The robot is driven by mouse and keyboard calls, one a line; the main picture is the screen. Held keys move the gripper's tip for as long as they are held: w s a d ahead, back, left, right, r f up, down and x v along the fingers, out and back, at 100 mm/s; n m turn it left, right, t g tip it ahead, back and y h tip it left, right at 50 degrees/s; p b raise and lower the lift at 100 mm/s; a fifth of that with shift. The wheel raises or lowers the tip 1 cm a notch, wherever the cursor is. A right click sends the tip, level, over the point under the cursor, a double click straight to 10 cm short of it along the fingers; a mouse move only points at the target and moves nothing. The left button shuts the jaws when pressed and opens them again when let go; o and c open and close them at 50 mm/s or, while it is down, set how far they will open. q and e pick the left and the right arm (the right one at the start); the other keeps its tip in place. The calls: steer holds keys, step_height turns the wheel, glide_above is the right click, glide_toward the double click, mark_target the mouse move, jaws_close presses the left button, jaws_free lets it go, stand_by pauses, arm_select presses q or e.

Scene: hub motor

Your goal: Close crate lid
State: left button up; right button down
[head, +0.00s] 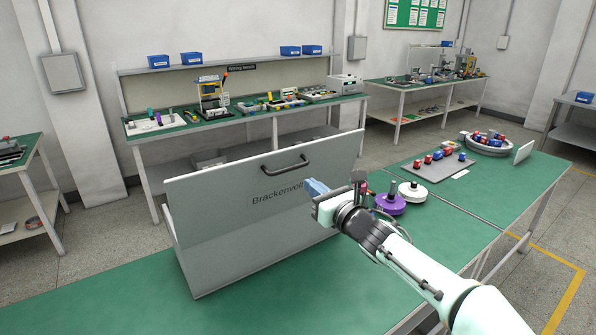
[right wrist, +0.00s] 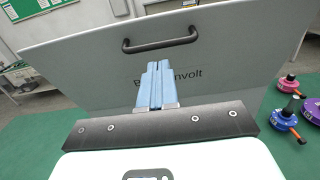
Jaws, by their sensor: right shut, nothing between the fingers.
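The crate (head: 245,256) is a light grey box on the green bench. Its grey lid (head: 225,200), marked "Brackenvolt", stands raised and tilted with its lettered face towards me. A dark bar handle (head: 287,165) sits near the lid's top edge. The lid hides the crate's inside. My right gripper (head: 314,188) has blue fingers, shut and empty, in front of the lid's right part, below and right of the handle. In the right wrist view the fingers (right wrist: 157,85) point at the lid below the handle (right wrist: 160,40); whether they touch it is unclear. My left gripper is not in view.
A purple disc part (head: 388,203) and a white disc part (head: 412,192) lie on the bench right of the crate. Farther right are a grey board (head: 437,168) with small parts and a round tray (head: 488,147). The bench (head: 110,300) left of the crate is clear.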

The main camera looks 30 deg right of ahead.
mark_target(292, 169)
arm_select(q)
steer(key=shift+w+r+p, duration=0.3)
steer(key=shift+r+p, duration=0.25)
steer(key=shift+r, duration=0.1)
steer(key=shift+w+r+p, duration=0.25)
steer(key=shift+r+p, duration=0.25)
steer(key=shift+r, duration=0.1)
arm_select(e)
steer(key=w, duration=0.6)
steer(key=shift+w+a+r, duration=0.2)
steer(key=shift+w, duration=0.15)
